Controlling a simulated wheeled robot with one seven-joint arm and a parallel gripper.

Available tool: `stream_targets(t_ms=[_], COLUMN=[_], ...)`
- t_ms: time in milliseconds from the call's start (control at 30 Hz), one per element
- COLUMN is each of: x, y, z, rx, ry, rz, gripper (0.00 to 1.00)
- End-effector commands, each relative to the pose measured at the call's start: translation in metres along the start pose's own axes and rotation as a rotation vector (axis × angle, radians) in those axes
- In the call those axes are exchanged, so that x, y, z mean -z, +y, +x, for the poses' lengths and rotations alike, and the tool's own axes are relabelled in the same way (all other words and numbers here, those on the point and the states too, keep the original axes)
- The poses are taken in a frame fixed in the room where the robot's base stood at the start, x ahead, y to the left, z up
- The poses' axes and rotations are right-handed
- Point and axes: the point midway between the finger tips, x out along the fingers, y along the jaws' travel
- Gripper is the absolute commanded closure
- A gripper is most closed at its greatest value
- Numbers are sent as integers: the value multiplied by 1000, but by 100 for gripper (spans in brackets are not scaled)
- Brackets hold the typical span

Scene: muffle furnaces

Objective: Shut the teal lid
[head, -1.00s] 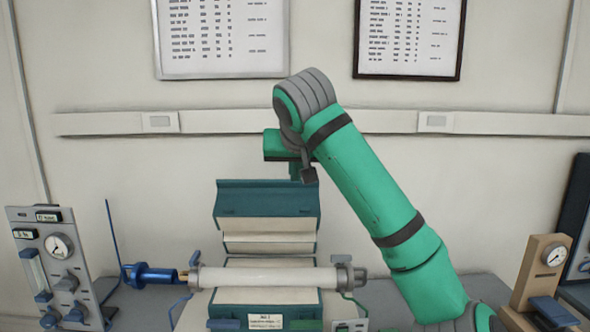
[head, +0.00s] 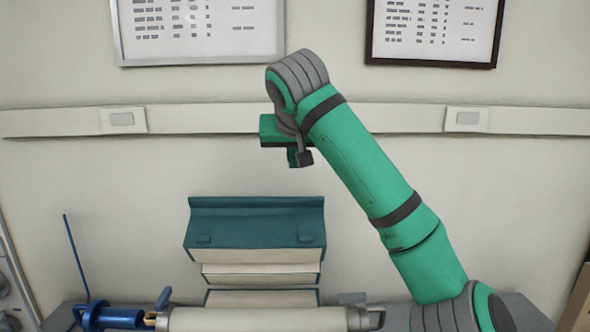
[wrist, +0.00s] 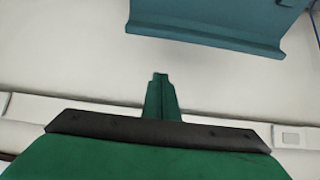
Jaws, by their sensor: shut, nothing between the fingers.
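The teal lid (head: 256,222) of the tube furnace stands raised and open behind the white tube (head: 255,319) in the head view. Its pale lining shows below the teal edge. In the wrist view the lid (wrist: 215,22) fills the upper right, its lipped edge apart from my fingers. My gripper (head: 299,158) is above and behind the lid, near the wall, not touching it. In the wrist view my gripper (wrist: 160,80) shows its green fingers together, with nothing between them. The furnace's lower half is mostly cut off by the frame.
A blue fitting (head: 110,317) with a thin upright blue rod (head: 76,258) is at the left end of the tube. A wall rail (head: 200,118) runs behind my gripper. Two framed charts (head: 434,30) hang above it. The wall space left of the lid is clear.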

Motion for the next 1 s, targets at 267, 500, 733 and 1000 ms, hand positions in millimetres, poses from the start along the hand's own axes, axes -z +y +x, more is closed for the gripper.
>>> stream_targets(t_ms=[267, 500, 733, 1000], x=[-1, 0, -17, -36], y=[0, 1, 3, 2], z=[47, 82, 84, 77], rx=[-2, -2, -3, -3], ry=[-3, -2, 0, 0], rz=[0, 0, 0, 1], gripper=[100, 100, 100, 100])
